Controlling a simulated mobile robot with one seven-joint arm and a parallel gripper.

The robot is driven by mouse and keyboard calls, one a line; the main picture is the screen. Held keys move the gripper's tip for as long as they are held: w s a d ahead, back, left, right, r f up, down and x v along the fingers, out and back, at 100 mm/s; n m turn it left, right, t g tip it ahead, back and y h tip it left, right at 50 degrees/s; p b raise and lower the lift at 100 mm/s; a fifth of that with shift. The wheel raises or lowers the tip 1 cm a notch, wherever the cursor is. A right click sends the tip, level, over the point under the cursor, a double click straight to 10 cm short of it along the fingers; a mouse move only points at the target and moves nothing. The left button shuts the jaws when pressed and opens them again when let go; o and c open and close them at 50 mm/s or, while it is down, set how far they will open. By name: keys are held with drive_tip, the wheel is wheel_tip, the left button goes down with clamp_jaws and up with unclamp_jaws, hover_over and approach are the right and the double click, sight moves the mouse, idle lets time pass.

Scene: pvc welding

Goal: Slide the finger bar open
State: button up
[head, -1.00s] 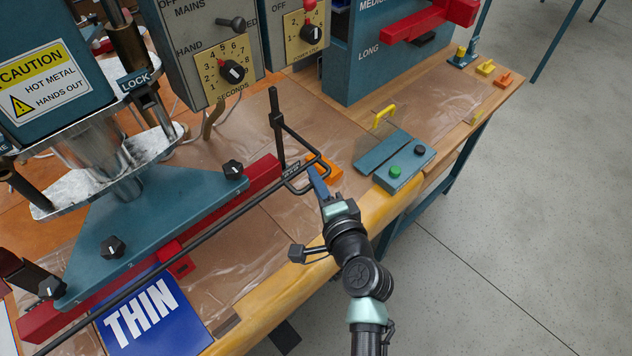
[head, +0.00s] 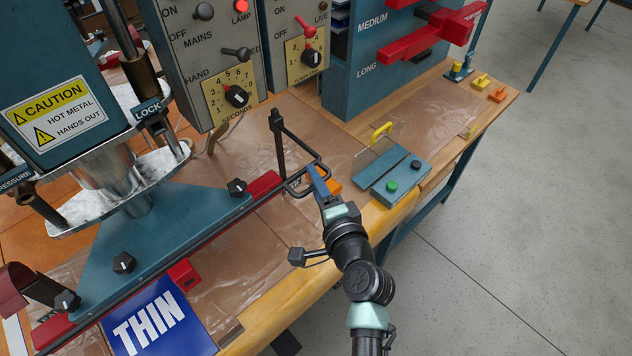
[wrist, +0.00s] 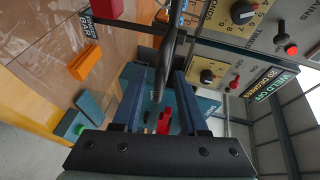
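The finger bar (head: 190,252) is a long thin black rod along the front edge of the teal plate. Its right end forms a black loop (head: 295,190) by an upright black post. My gripper (head: 315,172) is at the right side of this loop. In the wrist view, the two blue fingers of my gripper (wrist: 158,85) stand apart, with a black rod (wrist: 168,60) of the bar between them. The rod does not fill the gap; contact with a finger is unclear.
The teal plate (head: 165,230) with black knobs lies left, beside the caution-labelled press (head: 60,100). A blue THIN card (head: 158,318) lies in front. An orange block (head: 333,185) and teal button box (head: 402,180) are close right of my gripper. Control boxes stand behind.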

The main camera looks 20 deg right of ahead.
drive_tip(key=shift+f, duration=0.1)
drive_tip(key=s+r+b, duration=0.2)
drive_tip(key=s, duration=1)
drive_tip(key=shift+s+a+r, duration=0.3)
drive_tip(key=shift+s+a, duration=0.05)
drive_tip(key=shift+w, duration=0.1)
